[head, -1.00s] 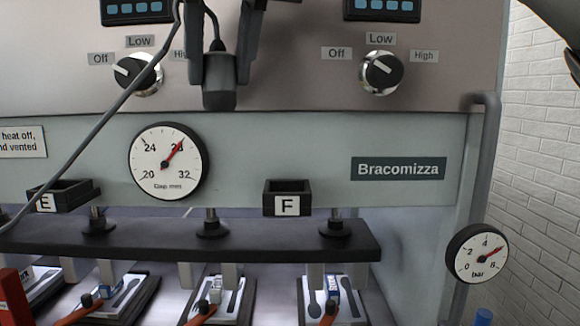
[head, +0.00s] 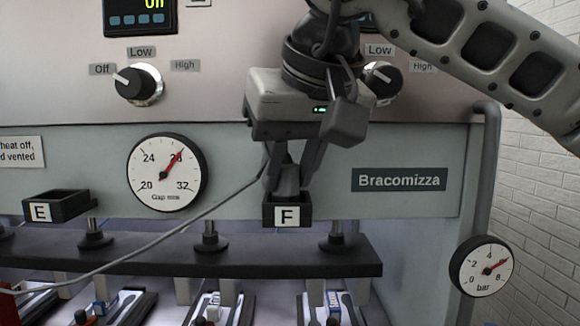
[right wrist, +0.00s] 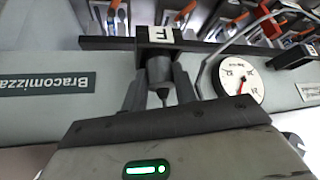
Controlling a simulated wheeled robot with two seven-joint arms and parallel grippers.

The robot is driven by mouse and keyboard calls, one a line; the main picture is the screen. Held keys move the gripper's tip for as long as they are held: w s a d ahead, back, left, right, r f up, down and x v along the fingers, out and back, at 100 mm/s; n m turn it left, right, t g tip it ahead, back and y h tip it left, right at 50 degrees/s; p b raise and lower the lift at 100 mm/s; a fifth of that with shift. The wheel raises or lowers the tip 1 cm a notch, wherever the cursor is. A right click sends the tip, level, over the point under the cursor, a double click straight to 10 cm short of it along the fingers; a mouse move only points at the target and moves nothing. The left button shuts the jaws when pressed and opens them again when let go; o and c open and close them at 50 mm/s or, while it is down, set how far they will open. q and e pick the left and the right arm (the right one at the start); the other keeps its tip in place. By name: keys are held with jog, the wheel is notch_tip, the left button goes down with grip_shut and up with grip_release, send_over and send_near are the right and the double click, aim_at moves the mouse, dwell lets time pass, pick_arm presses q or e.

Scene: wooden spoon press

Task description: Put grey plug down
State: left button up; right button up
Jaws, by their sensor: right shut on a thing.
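The grey plug (head: 288,178) is between the fingers of my right gripper (head: 289,186), which is shut on it. The plug is upright at the open top of the small black holder marked F (head: 287,211). Its lower end is hidden by the holder's front wall, so I cannot tell whether it touches the bottom. In the right wrist view the plug (right wrist: 159,72) sits between the fingers (right wrist: 160,92), right against the F holder (right wrist: 160,36). A grey cable (head: 190,225) runs from the plug's area down to the left. My left gripper is not in view.
An empty-looking black holder marked E (head: 58,207) is on the panel at left. A gap gauge (head: 166,174), a bar gauge (head: 482,259) and two knobs are nearby. A dark press bar (head: 190,256) runs below, over several stations with spoons.

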jog(key=shift+f, duration=0.1)
jog(key=o, duration=1)
jog(key=shift+s+r, duration=0.1)
jog(key=shift+r, duration=0.2)
jog(key=v, duration=1.1)
jog(key=shift+s+r, duration=0.15)
jog(key=shift+r, duration=0.1)
